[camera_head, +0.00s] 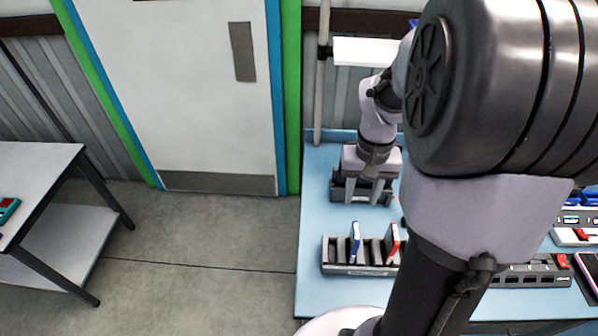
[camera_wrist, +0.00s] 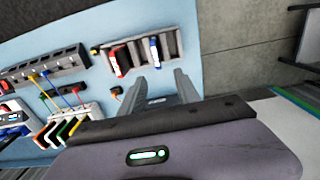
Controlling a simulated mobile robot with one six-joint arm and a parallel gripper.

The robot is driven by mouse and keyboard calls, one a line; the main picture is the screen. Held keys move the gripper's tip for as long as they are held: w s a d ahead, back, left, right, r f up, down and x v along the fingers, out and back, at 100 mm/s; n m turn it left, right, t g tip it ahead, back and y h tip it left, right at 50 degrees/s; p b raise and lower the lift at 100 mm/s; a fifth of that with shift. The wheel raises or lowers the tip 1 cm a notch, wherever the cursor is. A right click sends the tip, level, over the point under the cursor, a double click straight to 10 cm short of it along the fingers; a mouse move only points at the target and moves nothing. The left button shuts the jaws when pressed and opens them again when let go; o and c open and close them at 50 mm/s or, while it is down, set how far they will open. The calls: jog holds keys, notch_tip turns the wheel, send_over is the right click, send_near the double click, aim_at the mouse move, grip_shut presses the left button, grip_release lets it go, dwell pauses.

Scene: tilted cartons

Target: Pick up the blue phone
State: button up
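The blue phone (camera_head: 355,243) stands tilted in a slot of a grey slotted rack (camera_head: 345,269) on the light blue table. The red phone (camera_head: 391,244) stands in another slot of the same rack, to its right. Both also show in the wrist view, the blue phone (camera_wrist: 155,50) right of the red phone (camera_wrist: 116,62). My gripper (camera_head: 363,195) points down over the table behind the rack, apart from the blue phone. In the wrist view my gripper (camera_wrist: 159,80) has its two fingers spread, and neither phone is between them.
More racks and devices stand on the right, including a long grey rack (camera_head: 530,274) and a dark-screened phone (camera_head: 590,270). The wrist view shows coloured cards and cables (camera_wrist: 62,128) at left. A separate white table (camera_head: 40,175) stands at left, with open floor (camera_head: 200,255) between.

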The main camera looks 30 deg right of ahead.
aim_at(358, 232)
jog(key=f+b, duration=0.1)
jog(key=f, duration=0.3)
jog(key=s+f+b, duration=0.1)
jog(key=f, duration=0.3)
jog(key=f+b, duration=0.1)
jog(key=f, duration=0.3)
jog(key=shift+s+d+b, duration=0.25)
jog(key=shift+s+b, duration=0.1)
jog(key=shift+s, duration=0.05)
notch_tip(358, 232, down, 6)
jog(key=shift+w+a+r+b, duration=0.15)
jog(key=shift+r+b, duration=0.1)
jog(key=shift+b, duration=0.55)
jog(key=shift+r, duration=0.1)
grip_shut()
